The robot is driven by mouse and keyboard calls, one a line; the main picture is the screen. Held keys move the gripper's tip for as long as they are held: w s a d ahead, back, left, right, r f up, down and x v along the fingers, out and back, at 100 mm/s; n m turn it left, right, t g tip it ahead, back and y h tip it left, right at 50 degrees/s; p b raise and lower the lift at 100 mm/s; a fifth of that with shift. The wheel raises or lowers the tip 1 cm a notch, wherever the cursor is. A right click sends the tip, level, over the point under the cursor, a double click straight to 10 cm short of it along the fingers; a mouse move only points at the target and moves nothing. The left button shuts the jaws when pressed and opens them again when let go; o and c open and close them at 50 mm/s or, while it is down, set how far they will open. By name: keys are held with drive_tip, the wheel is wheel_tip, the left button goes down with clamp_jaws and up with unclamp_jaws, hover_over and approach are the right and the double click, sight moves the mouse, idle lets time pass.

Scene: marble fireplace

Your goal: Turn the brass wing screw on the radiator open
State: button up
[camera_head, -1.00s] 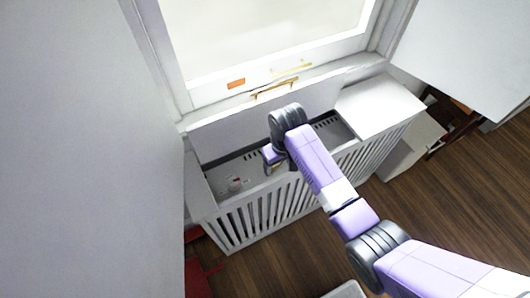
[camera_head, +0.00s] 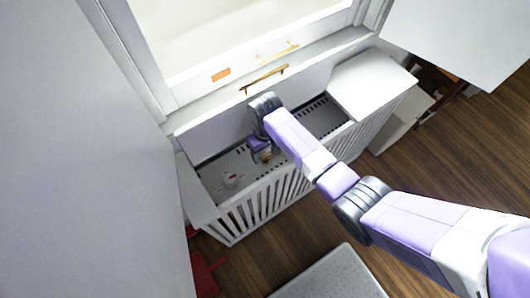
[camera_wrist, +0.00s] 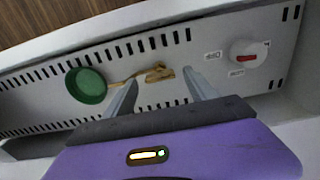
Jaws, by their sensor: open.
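The brass wing screw (camera_wrist: 158,73) shows in the wrist view on the grey perforated top panel of the radiator (camera_wrist: 60,112). A thin brass piece runs from it toward a round green disc (camera_wrist: 86,86). My gripper (camera_wrist: 160,78) is open, with one finger on each side of the wing screw in the picture. I cannot tell whether the fingers touch it or how far above it they are. In the head view my gripper (camera_head: 262,155) is over the recessed panel, and the arm and wrist hide part of it.
A white knob with a red mark (camera_wrist: 248,52) and small labels sits right of the screw in the wrist view. The radiator has a white slatted front (camera_head: 262,200) and a raised white lid (camera_head: 370,85). A window with a brass handle (camera_head: 264,80) stands behind.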

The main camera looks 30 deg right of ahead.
drive_tip(key=shift+f, duration=0.7)
drive_tip(key=c, duration=1.4)
